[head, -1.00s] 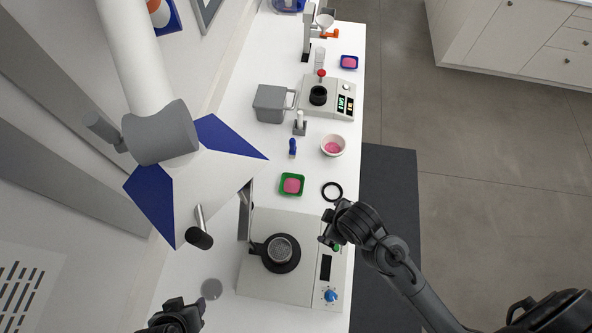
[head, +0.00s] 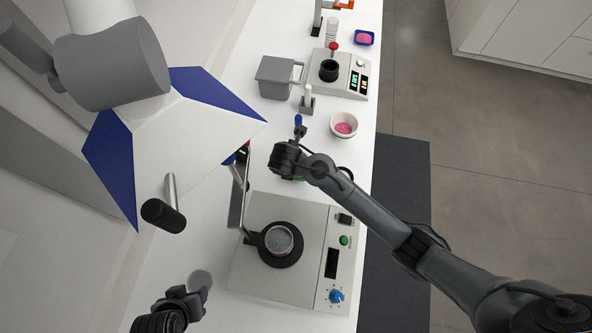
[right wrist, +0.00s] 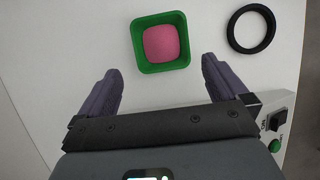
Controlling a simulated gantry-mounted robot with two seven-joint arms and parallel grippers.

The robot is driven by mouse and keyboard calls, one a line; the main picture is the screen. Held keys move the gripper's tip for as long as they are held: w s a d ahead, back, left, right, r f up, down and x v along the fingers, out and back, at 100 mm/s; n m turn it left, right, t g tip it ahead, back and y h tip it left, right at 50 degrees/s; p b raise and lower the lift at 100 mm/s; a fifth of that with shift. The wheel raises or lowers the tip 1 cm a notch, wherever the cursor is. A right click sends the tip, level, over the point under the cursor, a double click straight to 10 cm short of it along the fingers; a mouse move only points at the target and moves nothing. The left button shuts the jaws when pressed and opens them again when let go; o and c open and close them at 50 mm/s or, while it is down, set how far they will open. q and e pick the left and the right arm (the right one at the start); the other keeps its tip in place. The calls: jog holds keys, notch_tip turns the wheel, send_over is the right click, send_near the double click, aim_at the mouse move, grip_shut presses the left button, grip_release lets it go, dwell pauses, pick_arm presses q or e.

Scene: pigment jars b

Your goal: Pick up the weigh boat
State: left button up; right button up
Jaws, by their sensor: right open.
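A green square weigh boat (right wrist: 141,50) holding pink powder (right wrist: 162,43) sits on the white bench in the right wrist view, just beyond the fingertips. My right gripper (right wrist: 160,68) is open, with one finger on each side of the boat's near edge and clear space around it. In the head view my right gripper (head: 283,164) hovers over the boat and hides nearly all of it. A second, blue weigh boat (head: 359,43) with pink powder stands at the far end of the bench. My left gripper (head: 190,302) is low at the left, apart from these; its jaws are unclear.
A black ring (right wrist: 233,31) lies right of the green boat. A hotplate-like device (head: 315,220) with a round black-rimmed holder stands nearer. A white bowl of pink powder (head: 353,128), a blue-handled tool (head: 298,120), a grey container (head: 275,78) and a balance (head: 352,80) stand beyond.

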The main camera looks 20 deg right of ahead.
jog(key=shift+x, duration=4.85)
jog(key=c, duration=0.8)
